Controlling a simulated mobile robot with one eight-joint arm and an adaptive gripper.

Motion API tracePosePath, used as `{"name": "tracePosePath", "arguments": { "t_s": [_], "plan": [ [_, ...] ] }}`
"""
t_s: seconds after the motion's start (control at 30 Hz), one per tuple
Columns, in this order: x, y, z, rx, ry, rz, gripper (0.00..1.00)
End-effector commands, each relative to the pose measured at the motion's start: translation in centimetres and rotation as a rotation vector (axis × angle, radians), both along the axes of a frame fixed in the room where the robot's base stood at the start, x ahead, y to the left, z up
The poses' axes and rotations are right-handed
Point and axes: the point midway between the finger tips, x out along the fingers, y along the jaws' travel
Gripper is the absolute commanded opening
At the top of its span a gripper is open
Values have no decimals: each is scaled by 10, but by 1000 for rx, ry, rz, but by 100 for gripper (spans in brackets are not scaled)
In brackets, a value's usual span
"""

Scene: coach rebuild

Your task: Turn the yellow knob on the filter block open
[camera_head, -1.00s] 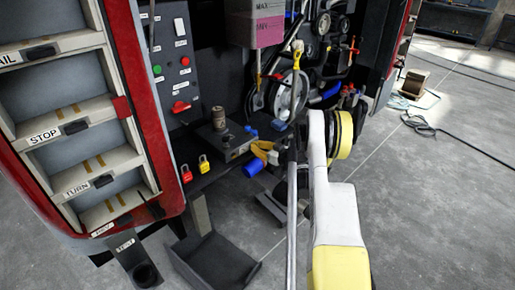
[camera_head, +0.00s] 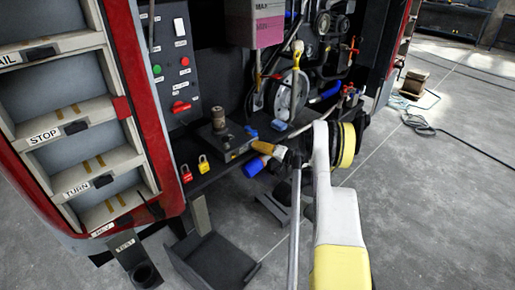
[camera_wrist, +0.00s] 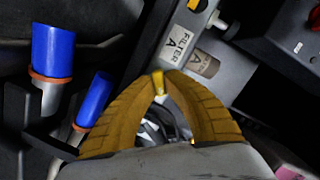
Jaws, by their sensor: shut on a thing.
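In the wrist view, my gripper (camera_wrist: 159,76) has its two curved yellow fingers brought together at the tips. A small bright yellow piece, apparently the yellow knob (camera_wrist: 159,83), is pinched between them; its turn angle is hard to read. The grey filter block (camera_wrist: 204,66) with a "FILTER A" label (camera_wrist: 179,44) lies just beyond the tips. In the head view, my gripper (camera_head: 262,148) is at the front edge of the coach's equipment bay. The knob cannot be made out there, hidden by the fingers.
Two blue cylinders with orange rings, one tall (camera_wrist: 53,50) and one nearer (camera_wrist: 95,98), stand left of the fingers. A red padlock (camera_head: 186,174) and a yellow padlock (camera_head: 203,164) hang on the bay's edge. A dark open tray (camera_head: 212,262) is below.

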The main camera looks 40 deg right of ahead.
Motion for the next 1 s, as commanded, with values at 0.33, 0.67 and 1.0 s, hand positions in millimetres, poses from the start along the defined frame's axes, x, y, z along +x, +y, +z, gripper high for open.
{"name": "tracePosePath", "arguments": {
  "t_s": [0.33,0.67,1.0],
  "plan": [
    [0,3,-2,129,14,6,0],
    [0,4,-6,541,48,10,0],
    [0,5,-6,644,59,12,21]
  ]
}}
